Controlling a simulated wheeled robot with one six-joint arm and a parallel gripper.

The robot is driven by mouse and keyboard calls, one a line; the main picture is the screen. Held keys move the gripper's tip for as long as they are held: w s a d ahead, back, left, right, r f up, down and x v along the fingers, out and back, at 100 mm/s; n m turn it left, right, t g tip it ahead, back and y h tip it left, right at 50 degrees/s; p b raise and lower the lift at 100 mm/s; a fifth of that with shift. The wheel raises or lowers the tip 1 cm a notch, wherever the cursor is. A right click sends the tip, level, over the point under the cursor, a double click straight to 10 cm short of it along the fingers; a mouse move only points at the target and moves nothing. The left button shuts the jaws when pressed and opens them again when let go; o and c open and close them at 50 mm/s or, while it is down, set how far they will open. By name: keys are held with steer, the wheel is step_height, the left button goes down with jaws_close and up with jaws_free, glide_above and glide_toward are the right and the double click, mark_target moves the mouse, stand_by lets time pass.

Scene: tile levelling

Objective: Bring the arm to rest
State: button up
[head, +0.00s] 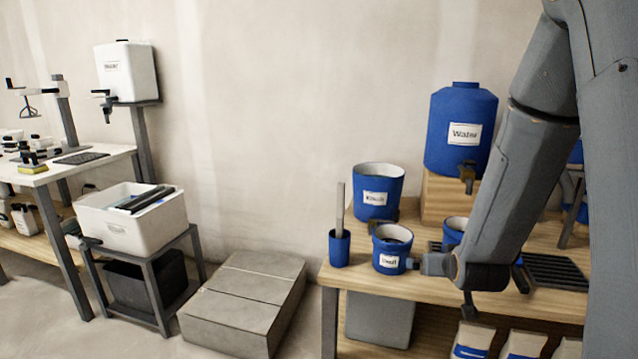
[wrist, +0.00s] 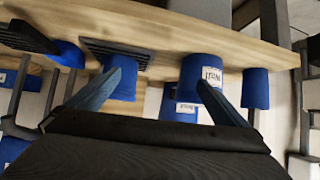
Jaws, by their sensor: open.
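My gripper (wrist: 158,85) shows in the wrist view with its two blue-grey fingers spread wide apart and nothing held between them. The left finger overlaps a blue pot in the picture, and the right finger overlaps the small labelled blue pot (wrist: 201,72); I cannot tell whether either touches. In the head view my arm comes down from the upper right and its end is low over the right workbench (head: 350,276), beside the small labelled pot (head: 390,260). The fingers are not clear in that view.
A blue water tank (head: 460,125) stands on a wooden block behind my arm. A blue bucket (head: 378,190) and a narrow blue cup (head: 340,248) stand at the bench's left. A dark rack (head: 556,272) lies to the right. Grey blocks (head: 245,300) rest on the floor.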

steer(key=s+a+r+n+g+y, duration=0.1)
steer(key=s+a+g, duration=0.35)
steer(key=s, duration=0.55)
steer(key=s+a+r+n+g+y, duration=0.1)
steer(key=s+a+g, duration=0.4)
steer(key=s, duration=0.5)
steer(key=s+a+r+n+g+p, duration=0.1)
steer(key=s+a+r+n, duration=0.1)
steer(key=s+a+r, duration=0.65)
steer(key=s+d+r+m+p, duration=0.2)
steer(key=d+r+p, duration=0.3)
steer(key=p, duration=0.9)
steer(key=shift+d+r, duration=0.4)
steer(key=shift+d, duration=0.75)
